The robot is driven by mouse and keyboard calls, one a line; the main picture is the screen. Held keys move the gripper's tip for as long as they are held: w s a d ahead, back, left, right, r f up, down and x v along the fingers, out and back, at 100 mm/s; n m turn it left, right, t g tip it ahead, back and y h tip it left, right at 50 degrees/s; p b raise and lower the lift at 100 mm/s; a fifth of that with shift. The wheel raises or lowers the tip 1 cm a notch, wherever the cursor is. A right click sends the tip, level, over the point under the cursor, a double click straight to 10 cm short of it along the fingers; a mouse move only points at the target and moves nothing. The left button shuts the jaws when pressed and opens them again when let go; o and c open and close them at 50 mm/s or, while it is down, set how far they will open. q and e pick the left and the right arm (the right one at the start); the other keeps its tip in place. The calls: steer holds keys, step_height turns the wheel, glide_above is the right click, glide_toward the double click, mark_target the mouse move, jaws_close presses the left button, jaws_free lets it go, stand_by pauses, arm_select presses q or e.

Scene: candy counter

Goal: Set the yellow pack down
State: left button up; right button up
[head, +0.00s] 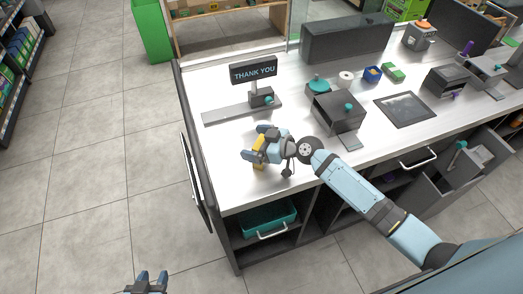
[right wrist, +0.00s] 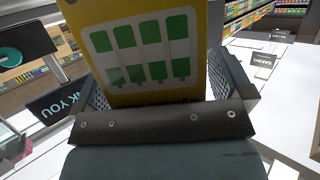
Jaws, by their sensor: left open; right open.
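The yellow pack (head: 258,157) stands on the near left part of the white counter (head: 231,176). My right gripper (head: 262,144) is open around it, with a finger on either side. In the right wrist view the yellow pack (right wrist: 140,50) shows a face with green and white markings, upright between the two open fingers (right wrist: 155,88). Its underside is hidden there. My left gripper (head: 147,282) is open and empty at the bottom edge of the head view, over the floor and away from the counter.
A "THANK YOU" sign (head: 253,70) stands behind the pack. A dark box-shaped device (head: 337,112) is to its right, and a dark flat pad (head: 405,109) lies further right. A teal tray (head: 265,219) sits below the countertop. Bare counter lies left of the pack.

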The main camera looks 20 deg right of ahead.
steer(key=c, duration=1.1)
steer(key=shift+r, duration=0.1)
